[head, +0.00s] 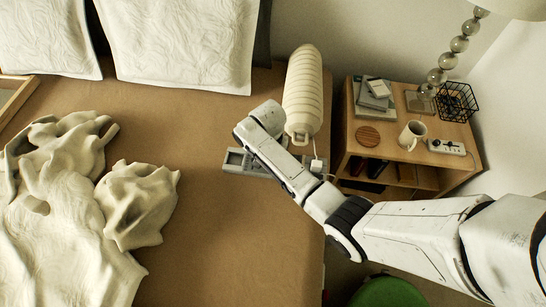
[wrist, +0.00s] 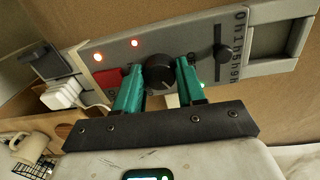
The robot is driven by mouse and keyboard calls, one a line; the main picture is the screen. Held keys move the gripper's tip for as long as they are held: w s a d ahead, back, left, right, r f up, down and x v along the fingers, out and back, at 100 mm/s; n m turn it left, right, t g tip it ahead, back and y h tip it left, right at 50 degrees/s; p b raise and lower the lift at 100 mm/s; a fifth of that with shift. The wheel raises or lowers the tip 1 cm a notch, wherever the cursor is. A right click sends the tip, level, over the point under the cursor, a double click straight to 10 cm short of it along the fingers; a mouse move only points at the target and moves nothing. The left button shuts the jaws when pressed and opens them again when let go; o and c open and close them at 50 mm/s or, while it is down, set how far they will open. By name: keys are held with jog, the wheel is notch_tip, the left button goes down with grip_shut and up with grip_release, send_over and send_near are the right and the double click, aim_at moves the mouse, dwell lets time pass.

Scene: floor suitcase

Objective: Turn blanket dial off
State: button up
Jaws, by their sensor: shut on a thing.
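A grey control panel (wrist: 190,30) lies on the brown bed surface; it also shows in the head view (head: 232,161), partly under my arm. Its round black dial (wrist: 159,77) sits between the two teal fingers of my gripper (wrist: 158,71), which are shut on it from both sides. Two red lights glow on the panel's left part, and a small green light shows beside the right finger. A red square (wrist: 106,77) is left of the dial and a black slider (wrist: 221,50) is right of it. In the head view my arm hides the dial and fingers.
A cream ribbed bolster-like object (head: 303,90) lies just behind my wrist. A white plug block (wrist: 62,94) with a cable is beside the panel. A wooden nightstand (head: 400,100) stands at right with a mug (head: 411,135) and wire basket (head: 457,101). Crumpled cream bedding (head: 70,220) lies left.

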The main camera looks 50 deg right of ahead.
jog(key=c, duration=0.3)
jog(key=shift+s+r+n+p, duration=0.1)
jog(key=shift+n+p, duration=0.7)
jog(key=shift+n, duration=0.3)
jog(key=n+p, duration=0.1)
jog(key=n, duration=0.2)
jog(key=shift+p, duration=0.4)
jog(key=n+p, duration=0.2)
jog(key=n, duration=0.4)
jog(key=shift+n+t, duration=0.3)
